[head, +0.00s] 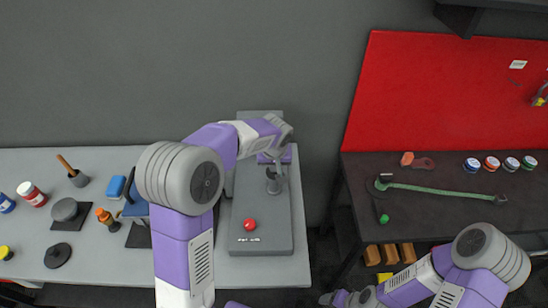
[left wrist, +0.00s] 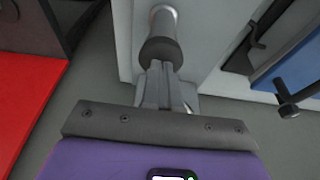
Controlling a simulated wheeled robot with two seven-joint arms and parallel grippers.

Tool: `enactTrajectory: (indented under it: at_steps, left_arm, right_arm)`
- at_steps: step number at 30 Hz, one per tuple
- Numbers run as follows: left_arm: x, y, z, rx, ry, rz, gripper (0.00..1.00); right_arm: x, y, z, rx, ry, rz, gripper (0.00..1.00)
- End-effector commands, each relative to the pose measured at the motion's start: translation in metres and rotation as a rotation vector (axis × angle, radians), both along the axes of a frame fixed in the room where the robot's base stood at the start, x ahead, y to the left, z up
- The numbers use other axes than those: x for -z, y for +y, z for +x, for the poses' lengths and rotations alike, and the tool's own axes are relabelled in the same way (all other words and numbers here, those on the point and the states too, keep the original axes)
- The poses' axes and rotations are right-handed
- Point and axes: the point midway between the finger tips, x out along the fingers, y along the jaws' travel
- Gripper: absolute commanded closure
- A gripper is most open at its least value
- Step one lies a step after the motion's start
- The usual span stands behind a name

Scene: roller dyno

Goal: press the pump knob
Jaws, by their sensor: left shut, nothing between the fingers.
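A grey panel (head: 240,195) lies on the light table, with a red button (head: 249,224) near its front. A dark knob (left wrist: 160,50) on a metal stem shows in the left wrist view, which I take for the pump knob. My left gripper (head: 273,183) is shut and empty, pointing down over the back part of the panel. In the left wrist view its closed fingers (left wrist: 158,72) overlap the near end of the knob; I cannot tell whether they touch it. The end of my right arm (head: 335,298) is low in the head view, its jaw state unclear.
Left of the panel, the table holds a blue block (head: 116,187), an orange-topped tool (head: 104,215), a grey weight (head: 64,209) and a red jar (head: 31,193).

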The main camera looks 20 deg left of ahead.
Motion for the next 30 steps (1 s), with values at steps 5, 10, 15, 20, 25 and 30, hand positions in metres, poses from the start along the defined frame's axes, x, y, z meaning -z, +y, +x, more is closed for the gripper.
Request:
enactTrajectory:
  at_steps: [5,10,15,20,25,30]
  left_arm:
    - [-0.022,-0.001,-0.003,0.0,0.011,0.0,1.0]
    - [-0.058,-0.004,-0.006,0.002,-0.003,-0.002,1.0]
    - [-0.096,-0.007,-0.017,0.002,-0.004,-0.001,1.0]
    - [-0.121,-0.01,-0.024,0.002,-0.003,0.0,1.0]
    - [-0.134,-0.011,-0.027,0.001,-0.003,0.0,1.0]
    - [-0.137,-0.011,-0.028,0.001,-0.003,0.0,1.0]
  right_arm:
    - [-0.018,0.0,0.0,0.0,0.0,0.0,0.31]
    - [-0.03,0.0,0.0,-0.001,-0.001,0.0,0.31]
    - [-0.031,0.0,0.0,0.0,0.0,0.0,0.31]
    - [-0.033,0.0,0.0,0.0,0.0,0.0,0.31]
    - [-0.034,0.0,0.0,0.0,0.0,0.0,0.31]
    - [-0.034,0.0,0.0,0.0,0.0,0.0,0.31]
